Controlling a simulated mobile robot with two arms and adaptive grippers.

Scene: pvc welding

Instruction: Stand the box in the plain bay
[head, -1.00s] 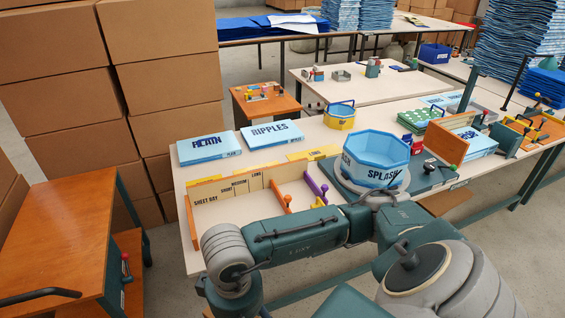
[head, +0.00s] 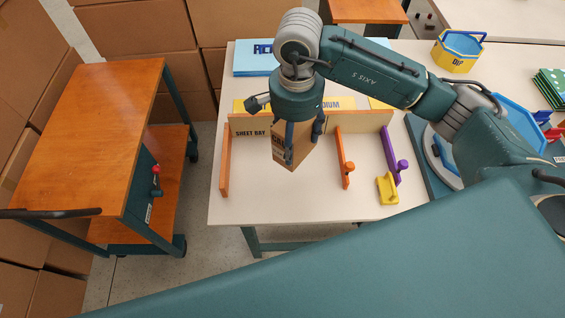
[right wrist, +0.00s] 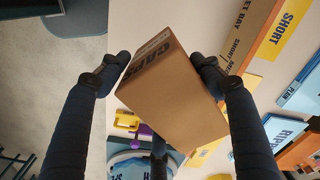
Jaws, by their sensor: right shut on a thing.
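My right gripper (head: 303,138) points down over the bays on the table and is shut on a brown cardboard box (head: 303,153). In the right wrist view, the box (right wrist: 175,105) sits turned between the two dark fingers (right wrist: 162,62), with dark print on one end. The box is in the space between the left orange divider (head: 225,165) and the orange divider with a knob (head: 344,160), in front of the wooden back board (head: 262,123) marked SHEET BAY. I cannot tell whether its lower end touches the table. My left gripper is not in view.
A purple divider (head: 389,155) and a yellow handled block (head: 387,189) are right of the bays. Blue sheet packs (head: 252,58) lie behind the back board. A blue-and-yellow tub (head: 457,50) is farther back. An orange-topped cart (head: 95,120) stands left, across a floor gap.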

